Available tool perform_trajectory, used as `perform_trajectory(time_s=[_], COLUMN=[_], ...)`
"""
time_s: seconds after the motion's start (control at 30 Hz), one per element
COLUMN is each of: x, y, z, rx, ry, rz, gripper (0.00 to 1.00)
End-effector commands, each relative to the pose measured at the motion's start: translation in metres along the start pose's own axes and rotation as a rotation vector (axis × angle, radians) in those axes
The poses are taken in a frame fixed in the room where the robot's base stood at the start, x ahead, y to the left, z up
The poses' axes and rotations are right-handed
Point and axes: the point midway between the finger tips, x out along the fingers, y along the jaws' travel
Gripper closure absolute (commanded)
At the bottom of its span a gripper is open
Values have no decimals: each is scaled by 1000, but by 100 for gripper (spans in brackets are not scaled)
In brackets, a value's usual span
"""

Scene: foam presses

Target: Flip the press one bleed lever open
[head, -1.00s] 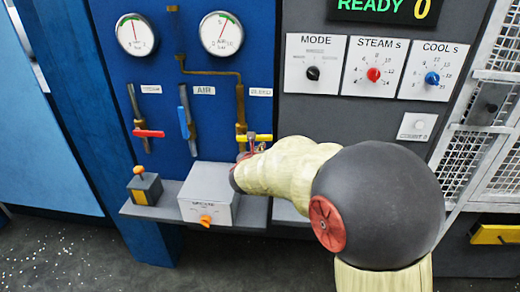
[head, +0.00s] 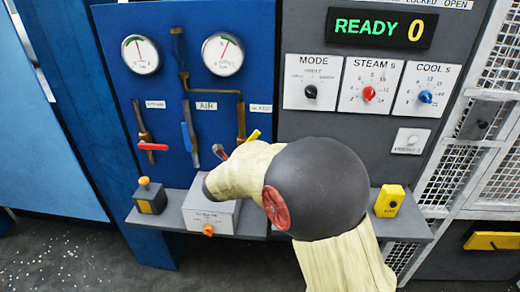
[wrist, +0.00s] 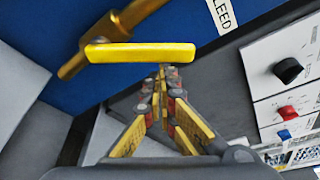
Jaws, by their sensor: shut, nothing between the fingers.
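The yellow bleed lever (head: 253,136) sits on the brass pipe on the blue panel. In the head view my arm hides most of it, and the end that shows tilts up to the right. In the wrist view the lever (wrist: 140,53) lies aslant to its brass pipe (wrist: 125,20). My gripper (wrist: 163,78) is shut and empty, with its tips right by the lever's lower edge; I cannot tell whether they touch. In the head view my gripper (head: 221,153) points at the panel just left of the lever.
A red lever (head: 153,147) and a blue AIR lever (head: 186,137) are to the left. Below, a shelf carries a grey box (head: 198,214) with an orange knob, a box with an orange button (head: 150,196), and a yellow box (head: 389,201). Dials (head: 369,94) are at right.

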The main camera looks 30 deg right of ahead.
Motion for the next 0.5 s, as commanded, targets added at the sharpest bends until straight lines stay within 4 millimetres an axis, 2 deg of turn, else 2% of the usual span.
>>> perform_trajectory(time_s=[0.5], x=[-11], y=[-5], z=[33], rx=[-414], ry=[-2], rz=[-144], gripper=[100])
